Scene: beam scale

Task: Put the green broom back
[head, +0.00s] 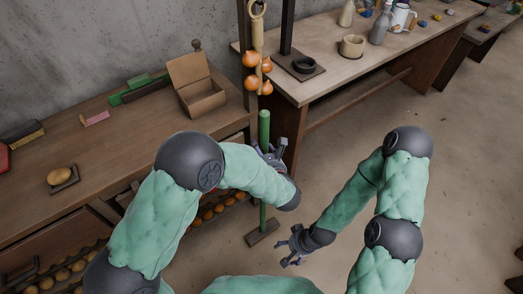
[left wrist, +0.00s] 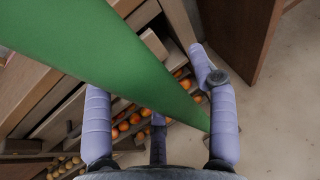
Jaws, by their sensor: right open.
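The green broom (head: 264,128) stands upright in the gap between the two benches, its brown foot (head: 262,234) down at floor level. My left forearm hides part of its handle. My left gripper (head: 272,156) is at the upper handle. In the left wrist view the green handle (left wrist: 115,60) runs slanting, close to the camera, across the space between the widely spread purple fingers. The left gripper looks open, not closed on the handle. My right gripper (head: 292,246) is open and empty, low over the floor, right of the broom's foot.
The left bench (head: 100,150) carries an open cardboard box (head: 198,88) and a small scale-like tray with a round item. Onions (head: 251,72) hang beside the broom's top. The right bench (head: 340,75) holds bottles and a mug. Open floor lies right.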

